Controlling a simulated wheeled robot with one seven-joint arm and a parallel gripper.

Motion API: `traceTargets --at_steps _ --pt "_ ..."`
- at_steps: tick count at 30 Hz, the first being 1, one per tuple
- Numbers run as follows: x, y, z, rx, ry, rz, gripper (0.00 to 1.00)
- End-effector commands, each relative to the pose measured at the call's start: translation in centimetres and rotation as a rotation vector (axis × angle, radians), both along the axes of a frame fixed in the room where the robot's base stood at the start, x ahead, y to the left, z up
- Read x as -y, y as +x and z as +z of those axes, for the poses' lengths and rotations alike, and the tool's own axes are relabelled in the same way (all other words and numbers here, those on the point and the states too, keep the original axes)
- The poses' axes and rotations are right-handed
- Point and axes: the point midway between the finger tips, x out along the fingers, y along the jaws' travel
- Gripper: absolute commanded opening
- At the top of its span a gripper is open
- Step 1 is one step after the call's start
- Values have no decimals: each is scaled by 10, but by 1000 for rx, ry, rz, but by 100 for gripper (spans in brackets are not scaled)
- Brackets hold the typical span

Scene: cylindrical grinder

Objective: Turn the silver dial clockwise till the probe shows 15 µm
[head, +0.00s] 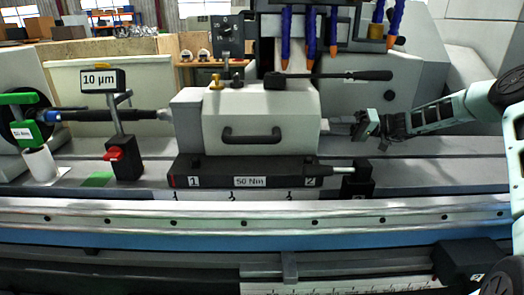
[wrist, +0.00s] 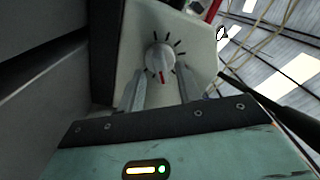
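The silver dial (wrist: 160,58) sits on a pale panel with dark tick marks around it in the wrist view. Its red pointer line points down, toward my gripper. My gripper (wrist: 159,72) is open, with one finger at the lower left and one at the lower right of the dial. I cannot tell whether the fingers touch it. In the head view my gripper (head: 356,124) is right of the white housing (head: 262,112), and the dial's face is not clearly visible. The probe display (head: 98,80) reads 10 µm on its stand at the left.
A black lever (head: 335,76) extends right above the housing. Blue coolant nozzles (head: 310,38) hang above it. A black bar labelled 50 Nm (head: 250,182) lies in front. A stand with a red knob (head: 115,154) carries the display. The rail right of my gripper is largely clear.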

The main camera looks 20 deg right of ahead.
Motion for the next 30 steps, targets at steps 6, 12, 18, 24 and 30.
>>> traceTargets --at_steps 6,12,18,24,30 --pt "21 -6 -1 1 0 -2 34" --pt "38 -11 -1 1 -1 -1 34" --pt "44 -13 0 -1 0 -2 34" --pt "45 -13 -1 -1 1 -4 34" --pt "46 -13 2 0 -1 -6 34"
